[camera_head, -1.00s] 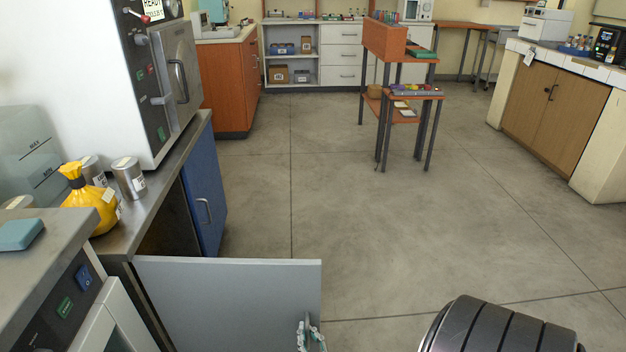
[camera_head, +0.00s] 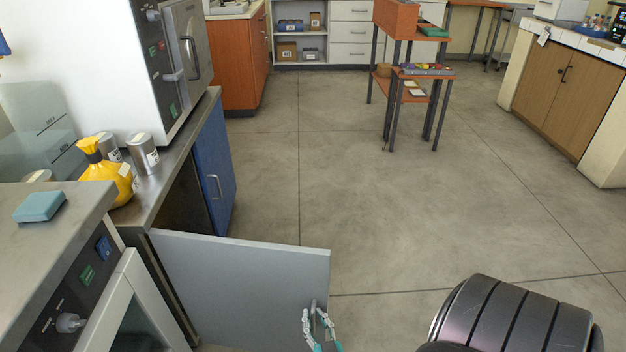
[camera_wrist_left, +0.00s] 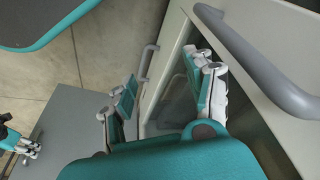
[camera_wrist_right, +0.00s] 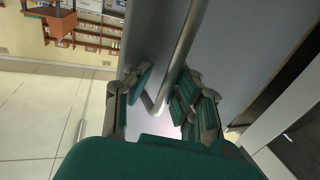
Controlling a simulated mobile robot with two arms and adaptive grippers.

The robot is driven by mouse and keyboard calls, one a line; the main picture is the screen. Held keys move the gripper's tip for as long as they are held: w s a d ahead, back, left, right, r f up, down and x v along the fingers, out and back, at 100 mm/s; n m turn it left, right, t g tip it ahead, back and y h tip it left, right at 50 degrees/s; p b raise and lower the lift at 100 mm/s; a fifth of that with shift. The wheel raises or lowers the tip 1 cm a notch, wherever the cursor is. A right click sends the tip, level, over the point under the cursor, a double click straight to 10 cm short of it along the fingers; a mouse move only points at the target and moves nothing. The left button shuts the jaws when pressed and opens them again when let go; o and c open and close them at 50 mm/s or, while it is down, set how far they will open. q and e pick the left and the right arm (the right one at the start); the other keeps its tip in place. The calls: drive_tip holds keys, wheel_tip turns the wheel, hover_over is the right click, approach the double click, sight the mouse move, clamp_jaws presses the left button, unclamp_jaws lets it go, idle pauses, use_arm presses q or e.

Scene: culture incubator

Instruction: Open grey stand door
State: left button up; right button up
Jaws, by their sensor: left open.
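The grey stand door (camera_head: 240,285) stands swung out from the low stand at the lower left in the head view. Its grey handle (camera_head: 313,307) is near its free edge. My right gripper (camera_head: 318,325) is at this handle. In the right wrist view the handle bar (camera_wrist_right: 180,50) passes between my right fingers (camera_wrist_right: 165,90), which look apart on either side of it. My left gripper (camera_wrist_left: 163,85) is open and empty in the left wrist view, with a grey handle (camera_wrist_left: 250,60) in front of it. It is not in the head view.
A metal counter (camera_head: 172,175) holds a yellow bag (camera_head: 110,172), metal cans (camera_head: 143,152) and a white appliance (camera_head: 80,60). A blue cabinet door (camera_head: 215,175) is beyond the grey door. The floor (camera_head: 390,210) is clear in the middle. A small table (camera_head: 425,72) stands farther back.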

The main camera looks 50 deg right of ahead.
drive_tip(key=shift+o, duration=1)
drive_tip(key=shift+a, duration=0.1)
